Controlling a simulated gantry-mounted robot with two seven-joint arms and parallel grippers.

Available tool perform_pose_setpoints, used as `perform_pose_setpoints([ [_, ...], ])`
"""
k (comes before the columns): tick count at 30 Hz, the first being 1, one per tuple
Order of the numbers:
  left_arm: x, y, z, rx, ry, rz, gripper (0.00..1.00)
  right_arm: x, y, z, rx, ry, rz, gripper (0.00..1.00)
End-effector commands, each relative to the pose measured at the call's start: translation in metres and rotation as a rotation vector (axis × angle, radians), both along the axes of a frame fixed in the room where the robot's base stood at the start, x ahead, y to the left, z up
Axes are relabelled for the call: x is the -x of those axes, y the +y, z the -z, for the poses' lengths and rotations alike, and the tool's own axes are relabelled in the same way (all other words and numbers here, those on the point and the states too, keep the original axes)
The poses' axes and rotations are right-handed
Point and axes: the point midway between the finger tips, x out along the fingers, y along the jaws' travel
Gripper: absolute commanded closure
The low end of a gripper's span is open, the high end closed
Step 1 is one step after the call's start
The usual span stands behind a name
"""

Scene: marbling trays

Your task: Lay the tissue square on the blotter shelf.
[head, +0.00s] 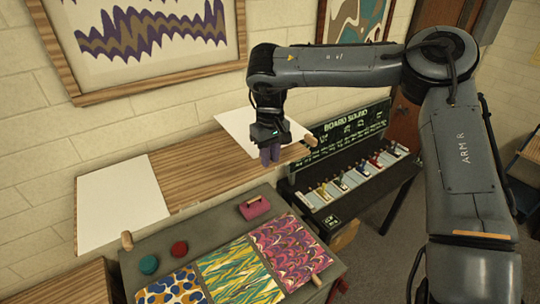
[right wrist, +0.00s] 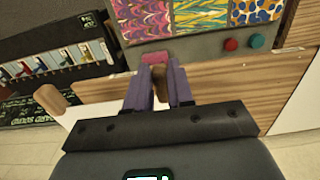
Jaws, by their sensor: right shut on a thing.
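My right gripper (head: 270,158) hangs fingers-down over the wooden shelf (head: 200,180) along the wall, in front of a white sheet (head: 236,122). In the right wrist view its two purple fingers (right wrist: 158,92) are closed on a small brown thing (right wrist: 158,82), mostly hidden between them. A second white sheet (head: 122,200) lies flat at the left end of the shelf; part of it shows at the right of the wrist view (right wrist: 303,108). I cannot tell which thing is the tissue square. My left gripper is out of view.
A grey table (head: 200,235) holds three marbled patterns (head: 240,272), a pink block (head: 255,208), a red disc (head: 179,249) and a teal disc (head: 148,265). Bare wood lies between the white sheets.

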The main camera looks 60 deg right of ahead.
Motion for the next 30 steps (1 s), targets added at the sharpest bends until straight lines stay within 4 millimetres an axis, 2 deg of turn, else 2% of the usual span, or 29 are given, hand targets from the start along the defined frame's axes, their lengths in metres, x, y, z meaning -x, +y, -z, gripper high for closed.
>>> perform_pose_setpoints([
  [12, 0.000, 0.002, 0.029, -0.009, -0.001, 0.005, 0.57, 0.000, 0.000, 0.032, 0.000, 0.001, 0.000, 1.00],
  [30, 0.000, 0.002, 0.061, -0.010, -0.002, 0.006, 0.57, 0.000, 0.000, 0.070, 0.000, 0.001, 0.000, 1.00],
])
